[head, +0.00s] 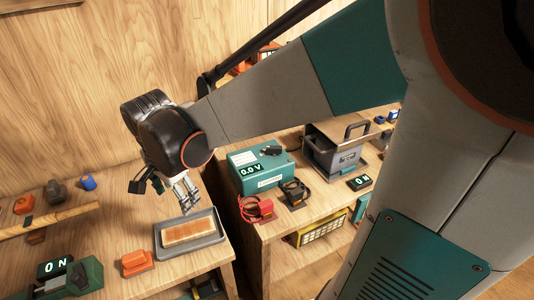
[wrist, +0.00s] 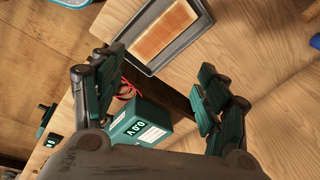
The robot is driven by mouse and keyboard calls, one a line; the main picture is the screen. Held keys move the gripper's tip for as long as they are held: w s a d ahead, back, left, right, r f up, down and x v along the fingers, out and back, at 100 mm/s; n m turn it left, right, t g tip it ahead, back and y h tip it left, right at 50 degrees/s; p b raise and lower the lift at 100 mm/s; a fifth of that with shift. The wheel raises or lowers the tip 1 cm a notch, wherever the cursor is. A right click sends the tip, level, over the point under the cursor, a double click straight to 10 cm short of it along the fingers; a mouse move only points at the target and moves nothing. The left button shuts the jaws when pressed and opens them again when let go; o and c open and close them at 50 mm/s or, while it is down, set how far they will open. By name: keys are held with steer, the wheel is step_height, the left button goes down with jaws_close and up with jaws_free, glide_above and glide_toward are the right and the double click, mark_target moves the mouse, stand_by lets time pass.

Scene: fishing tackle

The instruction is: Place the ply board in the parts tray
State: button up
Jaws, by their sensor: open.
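The ply board (head: 188,231), a flat tan rectangle, lies inside the grey parts tray (head: 218,240) on the left bench. In the wrist view the board (wrist: 165,32) also lies within the tray rim (wrist: 148,68), at the top of the picture. My gripper (head: 187,207) is above the tray at its back side, with its fingers pointing down. In the wrist view its two fingers (wrist: 160,66) are spread wide with nothing between them, apart from the board.
An orange block (head: 137,262) sits left of the tray, and a green device (head: 75,277) stands at the front left. A wooden ledge with small parts runs behind. Across a gap, the right bench holds a teal meter (head: 262,172), red and black clamps, and a grey toolbox (head: 335,155).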

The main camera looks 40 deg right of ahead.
steer(key=s+r+n+t, duration=0.5)
steer(key=s+n, duration=0.6)
steer(key=n, duration=0.4)
steer(key=shift+s+d+r+n+y, duration=0.25)
steer(key=shift+s+d+n+y, duration=0.05)
steer(key=shift+d+n, duration=0.1)
